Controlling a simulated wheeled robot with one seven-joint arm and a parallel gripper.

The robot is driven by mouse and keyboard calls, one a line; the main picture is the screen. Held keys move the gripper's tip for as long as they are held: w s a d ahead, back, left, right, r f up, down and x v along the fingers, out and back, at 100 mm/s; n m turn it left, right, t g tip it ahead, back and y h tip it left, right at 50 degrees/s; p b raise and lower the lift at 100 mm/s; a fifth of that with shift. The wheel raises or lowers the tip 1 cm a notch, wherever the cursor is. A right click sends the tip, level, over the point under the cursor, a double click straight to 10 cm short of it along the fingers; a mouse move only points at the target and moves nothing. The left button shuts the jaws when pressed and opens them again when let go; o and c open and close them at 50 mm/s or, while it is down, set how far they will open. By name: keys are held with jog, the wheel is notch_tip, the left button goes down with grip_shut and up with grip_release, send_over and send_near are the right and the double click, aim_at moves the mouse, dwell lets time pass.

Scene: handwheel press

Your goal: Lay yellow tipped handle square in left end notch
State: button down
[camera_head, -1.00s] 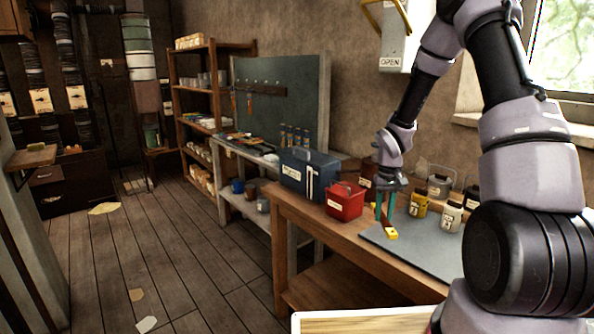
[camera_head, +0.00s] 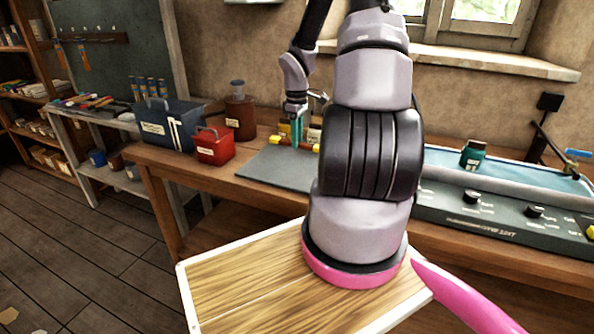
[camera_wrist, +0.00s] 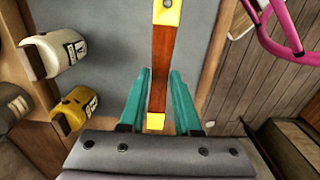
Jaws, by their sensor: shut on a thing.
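The yellow-tipped handle shows in the wrist view as a reddish-brown bar (camera_wrist: 161,60) with a yellow block at each end. My gripper (camera_wrist: 160,80) is shut on it, with the teal fingers along its two sides. In the head view my gripper (camera_head: 297,132) is over the back of the grey mat (camera_head: 272,168), and one yellow tip (camera_head: 316,148) shows beside it. My arm hides part of the handle and mat there. I cannot make out the left end notch in either view.
A red box (camera_head: 214,146), a blue toolbox (camera_head: 168,127) and a brown jar (camera_head: 240,112) stand left of the mat. A white jar (camera_wrist: 60,50) and a yellow jar (camera_wrist: 76,107) stand close to the handle. A long machine with a knobbed dark panel (camera_head: 500,213) lies to the right.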

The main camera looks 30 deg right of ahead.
aim_at(297, 171)
notch_tip(297, 171, down, 10)
jog(key=shift+d+r, duration=0.1)
jog(key=shift+r, duration=0.15)
jog(key=shift+f, duration=0.1)
jog(key=c, duration=0.6)
grip_release()
